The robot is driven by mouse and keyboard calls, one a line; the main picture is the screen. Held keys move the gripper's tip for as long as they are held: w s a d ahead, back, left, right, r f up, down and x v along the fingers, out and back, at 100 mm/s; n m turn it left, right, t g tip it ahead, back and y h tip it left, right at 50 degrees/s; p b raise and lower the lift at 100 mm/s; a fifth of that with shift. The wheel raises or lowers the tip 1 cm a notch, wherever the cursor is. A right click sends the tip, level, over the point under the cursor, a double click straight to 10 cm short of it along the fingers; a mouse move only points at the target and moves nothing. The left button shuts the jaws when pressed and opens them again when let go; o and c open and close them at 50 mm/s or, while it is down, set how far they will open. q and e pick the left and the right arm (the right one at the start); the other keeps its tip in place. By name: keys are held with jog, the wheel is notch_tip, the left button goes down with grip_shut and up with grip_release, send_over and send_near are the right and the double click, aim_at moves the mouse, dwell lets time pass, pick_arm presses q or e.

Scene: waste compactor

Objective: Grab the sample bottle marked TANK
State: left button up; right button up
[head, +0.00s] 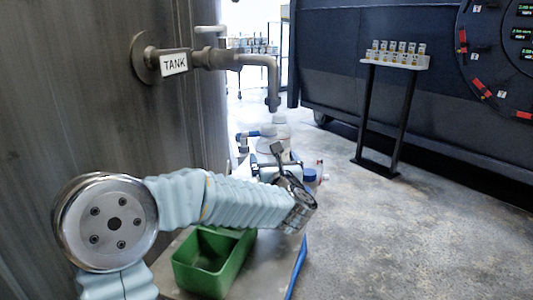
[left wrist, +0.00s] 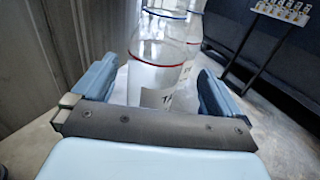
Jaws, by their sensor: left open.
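In the left wrist view a clear bottle (left wrist: 158,70) with a red ring stands upright between the finger sides. Its white label (left wrist: 158,98) is partly hidden by the gripper; only the first letter or so shows, seemingly a T. My left gripper (left wrist: 156,82) is open, one blue finger on each side, with gaps to the bottle. In the head view my left gripper (head: 280,165) is small, and the bottles near it are hard to separate. My right gripper is not in view.
A second clear bottle with a blue ring (left wrist: 165,14) stands just behind the first. A pipe tap (head: 272,100) with a TANK sign (head: 175,63) hangs above. A green bin (head: 212,262) sits below my arm. A vial stand (head: 395,62) is at right; floor there is clear.

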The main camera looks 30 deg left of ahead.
pick_arm(q)
jog(key=p+x, duration=0.1)
jog(key=x, duration=0.5)
jog(key=shift+s+a+p, duration=0.15)
jog(key=shift+p, duration=0.25)
jog(key=shift+w+a+f, duration=0.1)
jog(key=shift+w+a, duration=0.15)
jog(key=shift+w, duration=0.05)
jog(key=shift+c, duration=0.5)
jog(key=c, duration=0.9)
jog(key=shift+o, duration=0.2)
